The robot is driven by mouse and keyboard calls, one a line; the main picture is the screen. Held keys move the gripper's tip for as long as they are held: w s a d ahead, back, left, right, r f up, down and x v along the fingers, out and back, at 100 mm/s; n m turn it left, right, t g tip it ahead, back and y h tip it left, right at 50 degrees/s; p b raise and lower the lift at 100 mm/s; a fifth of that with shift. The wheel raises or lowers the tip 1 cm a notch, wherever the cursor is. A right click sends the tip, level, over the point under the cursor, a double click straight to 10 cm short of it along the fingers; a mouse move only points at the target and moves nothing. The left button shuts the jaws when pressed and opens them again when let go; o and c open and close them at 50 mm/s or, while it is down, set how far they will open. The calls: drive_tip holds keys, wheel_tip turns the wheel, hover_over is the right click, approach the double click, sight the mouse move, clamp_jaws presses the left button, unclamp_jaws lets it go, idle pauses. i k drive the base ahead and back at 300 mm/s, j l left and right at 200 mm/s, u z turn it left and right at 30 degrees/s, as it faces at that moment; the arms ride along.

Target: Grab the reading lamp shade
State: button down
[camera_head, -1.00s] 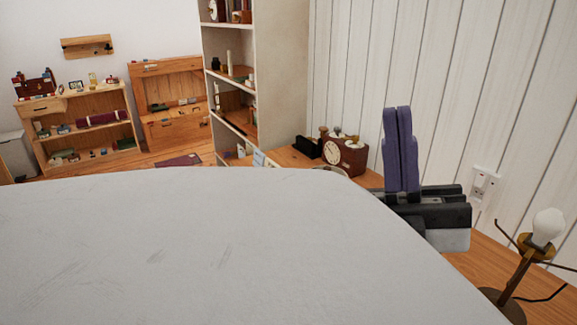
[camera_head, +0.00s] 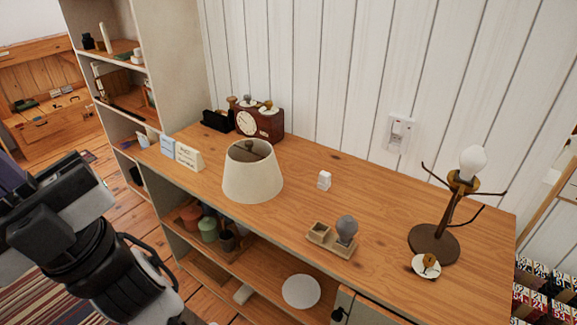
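The cream lamp shade (camera_head: 252,178) stands upright on the wooden desk top (camera_head: 375,215), wide end down, left of the middle of the head view. A brass-coloured fitting shows in its open top. The lamp stand (camera_head: 445,215) is at the right, without a shade, with a bare white bulb on top and thin arms around it. My gripper (camera_head: 12,170) is at the left edge, away from the shade and to its left. Only a bit of its purple fingers shows and the rest is cut off, so its opening is not visible.
A tall shelf (camera_head: 165,60) rises at the back left.

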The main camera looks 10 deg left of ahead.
sight(252, 174)
drive_tip(key=u, duration=0.6)
drive_tip(key=i+j+z, duration=0.2)
drive_tip(key=i+j, duration=0.2)
drive_tip(key=j, duration=0.2)
drive_tip(key=i+j+z, duration=0.1)
drive_tip(key=j, duration=0.25)
drive_tip(key=i+j+z, duration=0.25)
drive_tip(key=i+j, duration=0.15)
drive_tip(key=j, duration=0.3)
drive_tip(key=i+j+z, duration=0.1)
drive_tip(key=j, duration=0.3)
drive_tip(key=i+j+z, duration=0.1)
drive_tip(key=i+j, duration=0.3)
drive_tip(key=i, duration=0.2)
